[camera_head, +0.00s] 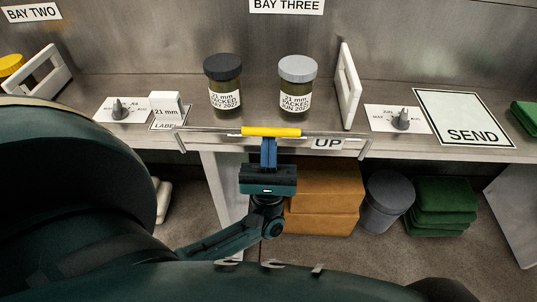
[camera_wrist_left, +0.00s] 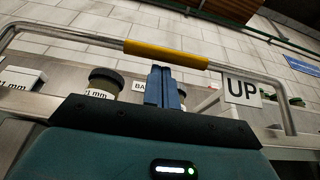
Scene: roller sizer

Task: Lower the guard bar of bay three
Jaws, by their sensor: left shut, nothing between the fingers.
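The guard bar of bay three is a thin metal bar with a yellow grip (camera_head: 271,132), running along the front edge of the counter under the "BAY THREE" sign (camera_head: 287,5). A white "UP" plate (camera_head: 327,143) shows beside it. In the left wrist view the yellow grip (camera_wrist_left: 166,54) spans above the counter edge, and the bar's ends bend down; the "UP" plate (camera_wrist_left: 242,91) is at right. My left gripper (camera_head: 268,145) has its blue fingers shut and empty, their tips close at the grip. I cannot tell whether they touch it. My right gripper is not in view.
Two jars, dark-lidded (camera_head: 226,85) and grey-lidded (camera_head: 297,85), stand behind the bar. Dial plates (camera_head: 121,110) (camera_head: 398,120) and a "SEND" pad (camera_head: 464,118) lie on the counter. Brown boxes (camera_head: 324,195), a grey bin (camera_head: 387,198) and green cloths (camera_head: 443,205) sit below.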

